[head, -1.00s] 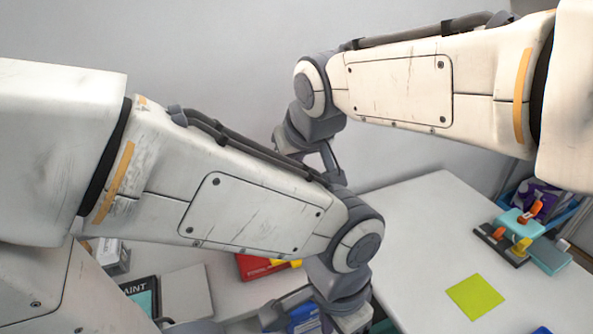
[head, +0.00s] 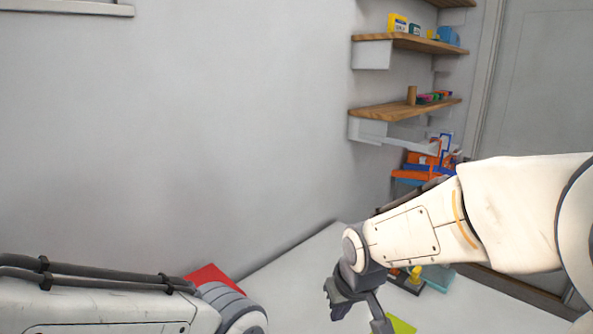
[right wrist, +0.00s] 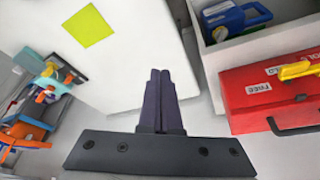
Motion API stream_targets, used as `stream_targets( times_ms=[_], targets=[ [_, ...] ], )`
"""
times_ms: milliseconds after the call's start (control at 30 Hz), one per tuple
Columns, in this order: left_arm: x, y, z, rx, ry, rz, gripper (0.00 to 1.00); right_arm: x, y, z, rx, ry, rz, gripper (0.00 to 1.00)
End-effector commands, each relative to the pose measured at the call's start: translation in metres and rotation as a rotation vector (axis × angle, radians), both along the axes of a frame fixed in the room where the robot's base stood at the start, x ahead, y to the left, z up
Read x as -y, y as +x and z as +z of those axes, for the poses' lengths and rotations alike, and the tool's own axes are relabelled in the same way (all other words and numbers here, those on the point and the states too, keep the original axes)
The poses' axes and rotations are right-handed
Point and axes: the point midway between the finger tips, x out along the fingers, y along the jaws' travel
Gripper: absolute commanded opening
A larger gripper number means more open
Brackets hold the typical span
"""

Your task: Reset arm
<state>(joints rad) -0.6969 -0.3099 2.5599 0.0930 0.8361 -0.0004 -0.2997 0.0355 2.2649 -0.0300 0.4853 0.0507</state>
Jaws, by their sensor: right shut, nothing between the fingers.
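My right arm comes in from the right in the head view, bent down at its wrist over the white table (head: 290,285). In the right wrist view my right gripper (right wrist: 160,75) has its two dark fingers together with nothing between them. It hangs above the gap between the white table and a white open box. My left arm shows only in part at the bottom left of the head view, and its gripper is out of frame.
A lime-green square (right wrist: 88,26) lies on the table. A red toolbox (right wrist: 268,95) and a blue jug-like item (right wrist: 235,18) are at the right of the wrist view. Colourful tools (right wrist: 45,85) stand left. Wooden shelves (head: 410,108) hang on the wall.

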Motion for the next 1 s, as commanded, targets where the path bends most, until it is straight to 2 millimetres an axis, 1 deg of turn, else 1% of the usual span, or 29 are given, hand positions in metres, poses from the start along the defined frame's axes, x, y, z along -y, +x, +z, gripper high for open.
stream_targets(
  times_ms=[33,100,200,400,567,600,767,867,1000],
  targets=[
    [0.0,0.0,0.0,0.0,0.0,0.0,0.5,0.018,-0.008,-0.01,-0.019,-0.004,-0.041,0.0],
    [0.0,0.0,0.0,0.0,0.0,0.0,0.5,0.036,-0.017,-0.02,-0.038,-0.007,-0.084,0.0],
    [0.0,0.0,0.0,0.0,0.0,0.0,0.5,0.058,-0.031,-0.033,-0.063,-0.01,-0.138,0.0],
    [0.0,0.0,0.0,0.0,0.0,0.0,0.5,0.09,-0.058,-0.053,-0.102,-0.013,-0.225,0.0],
    [0.0,0.0,0.0,0.0,0.0,0.0,0.5,0.107,-0.078,-0.065,-0.13,-0.012,-0.281,0.0],
    [0.0,0.0,0.0,0.0,0.0,0.0,0.5,0.098,-0.078,-0.061,-0.129,-0.013,-0.25,0.0],
    [0.0,0.0,0.0,0.0,0.0,0.0,0.5,0.075,-0.086,-0.054,-0.148,-0.014,-0.178,0.0],
    [0.0,0.0,0.0,0.0,0.0,0.0,0.5,0.06,-0.095,-0.049,-0.163,-0.016,-0.125,0.0],
    [0.0,0.0,0.0,0.0,0.0,0.0,0.5,0.036,-0.111,-0.04,-0.187,-0.022,-0.031,0.0]
  ],
)
